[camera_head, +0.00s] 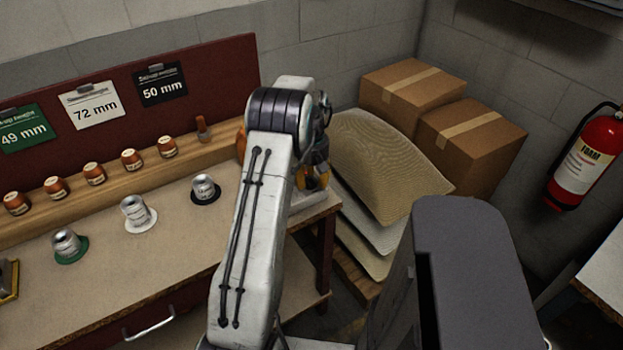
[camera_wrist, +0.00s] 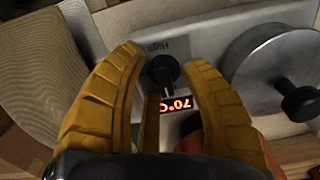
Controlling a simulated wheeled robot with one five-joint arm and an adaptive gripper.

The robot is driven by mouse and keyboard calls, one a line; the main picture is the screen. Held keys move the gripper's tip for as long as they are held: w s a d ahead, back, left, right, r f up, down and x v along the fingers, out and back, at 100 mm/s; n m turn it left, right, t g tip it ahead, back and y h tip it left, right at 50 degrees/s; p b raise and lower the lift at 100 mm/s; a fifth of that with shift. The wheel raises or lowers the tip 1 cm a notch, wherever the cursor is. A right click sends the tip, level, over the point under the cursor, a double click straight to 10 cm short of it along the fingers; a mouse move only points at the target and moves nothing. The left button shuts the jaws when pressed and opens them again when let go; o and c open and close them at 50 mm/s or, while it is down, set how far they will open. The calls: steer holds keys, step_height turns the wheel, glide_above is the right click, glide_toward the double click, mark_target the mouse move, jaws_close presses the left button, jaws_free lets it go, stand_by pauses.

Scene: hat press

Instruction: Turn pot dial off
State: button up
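The pot dial (camera_wrist: 164,72) is a small black knob on a pale panel, seen near the top middle of the wrist view. My gripper (camera_wrist: 162,58) is open, its two yellow fingers on either side of the dial; I see a gap on both sides and no clear contact. A lit red display (camera_wrist: 177,104) reading 70°C upside down lies just below the dial, partly hidden by the fingers. An upside-down "High" label (camera_wrist: 166,46) is just above it. A round metal lid (camera_wrist: 266,72) with a black knob is to the right. In the head view my arm hides the dial.
The workbench (camera_head: 170,245) holds several small metal cups (camera_head: 135,211) and orange-brown jars (camera_head: 94,173) left of my arm. Stacked sacks (camera_head: 385,165) stand right of the bench, with cardboard boxes (camera_head: 412,90) behind. A fire extinguisher (camera_head: 588,160) hangs at the far right.

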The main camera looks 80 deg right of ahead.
mark_target(311, 179)
steer(key=shift+o, duration=0.3)
steer(key=shift+r, duration=0.15)
steer(key=shift+d+r, duration=0.1)
steer(key=shift+r, duration=0.15)
step_height(311, 179, up, 11)
steer(key=shift+r, duration=0.15)
stand_by(0.9)
